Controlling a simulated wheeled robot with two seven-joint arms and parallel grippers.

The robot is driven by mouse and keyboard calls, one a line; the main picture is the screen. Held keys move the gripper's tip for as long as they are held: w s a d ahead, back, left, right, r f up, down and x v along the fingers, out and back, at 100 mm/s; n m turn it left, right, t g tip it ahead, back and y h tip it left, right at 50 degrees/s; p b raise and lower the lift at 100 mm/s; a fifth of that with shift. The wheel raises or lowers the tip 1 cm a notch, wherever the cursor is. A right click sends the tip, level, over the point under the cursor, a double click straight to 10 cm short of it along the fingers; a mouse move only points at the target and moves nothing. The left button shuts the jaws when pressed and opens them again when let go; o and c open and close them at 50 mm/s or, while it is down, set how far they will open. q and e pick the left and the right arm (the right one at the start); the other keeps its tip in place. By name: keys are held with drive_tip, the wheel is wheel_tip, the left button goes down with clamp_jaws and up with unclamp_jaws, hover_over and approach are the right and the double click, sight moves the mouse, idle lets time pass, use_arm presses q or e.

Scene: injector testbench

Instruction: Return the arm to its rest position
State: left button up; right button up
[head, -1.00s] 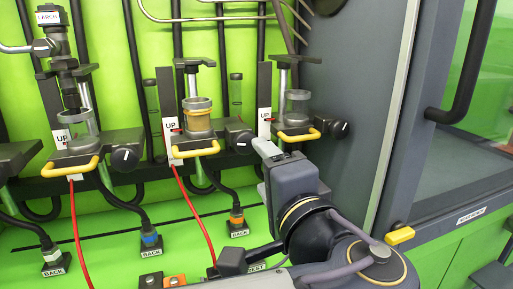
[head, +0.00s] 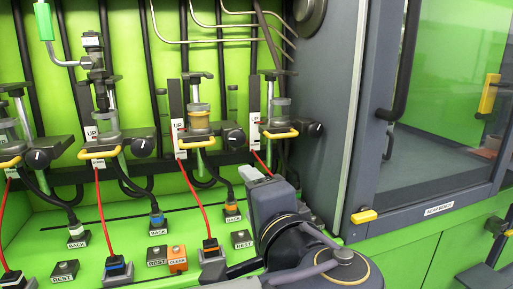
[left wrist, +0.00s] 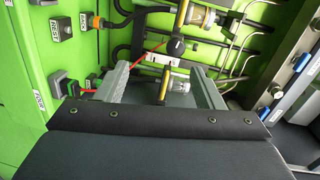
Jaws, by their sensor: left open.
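My left arm rises from the bottom of the head view, in front of the bench. Its left gripper (head: 257,173) points toward the rightmost clamp station (head: 279,130). In the left wrist view the two grey fingers of the left gripper (left wrist: 163,78) stand wide apart. That station's yellow handle (left wrist: 165,88) and clear cylinder (left wrist: 178,84) show beyond and between them, and the fingers hold nothing that I can see. My right gripper is not in view.
Several clamp stations with yellow handles, such as one at the middle (head: 196,142), line the green back wall. Red cables run down to labelled sockets; an orange CLEAR button (head: 177,259) sits on the bench. A grey panel (head: 320,130) and glass door (head: 435,120) stand at right.

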use_arm(q)
drive_tip(key=s+a+f+n+g+h, duration=0.1)
drive_tip(key=s+a+f+n+g, duration=0.1)
drive_tip(key=a+f+g, duration=0.55)
drive_tip(key=s+a+f+n+g+h, duration=0.1)
drive_tip(key=s+a+f+n+g, duration=0.15)
drive_tip(key=a+f, duration=0.95)
drive_tip(key=s+f+n+h, duration=0.8)
drive_tip(key=s+f+n, duration=0.15)
drive_tip(key=s, duration=0.25)
wheel_tip(320, 180, up, 26)
drive_tip(key=p, duration=2.5)
drive_tip(key=shift+w+a, duration=0.2)
drive_tip(key=shift+a, duration=0.05)
drive_tip(key=shift+f, duration=0.15)
